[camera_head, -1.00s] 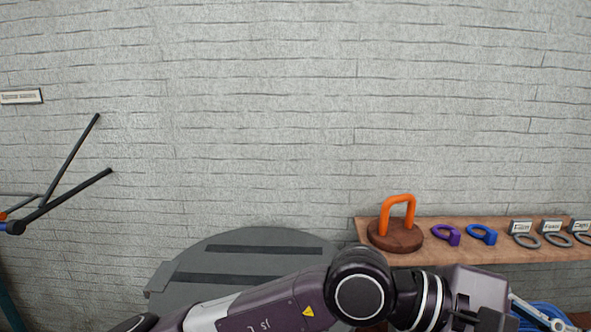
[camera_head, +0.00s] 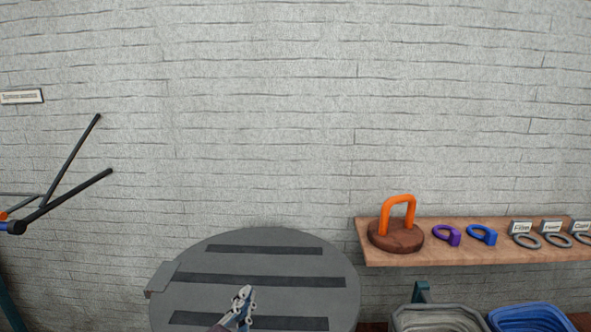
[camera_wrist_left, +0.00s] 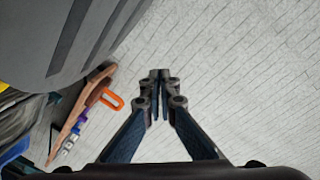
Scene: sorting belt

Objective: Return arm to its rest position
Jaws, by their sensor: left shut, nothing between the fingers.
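My left gripper (camera_head: 243,298) shows at the bottom of the head view, in front of the grey round table with dark slots. It is shut and empty, its fingertips together. In the left wrist view the same gripper (camera_wrist_left: 160,78) points toward the white brick wall with nothing between its fingers. Most of my left arm is below the head view. My right gripper is not in view.
A wooden shelf (camera_head: 470,254) on the right holds an orange handle on a round base (camera_head: 397,234), a purple ring, a blue ring and several grey rings with labels. A grey bin (camera_head: 437,318) and a blue bin (camera_head: 530,318) stand below. The round table (camera_head: 335,290) is bare.

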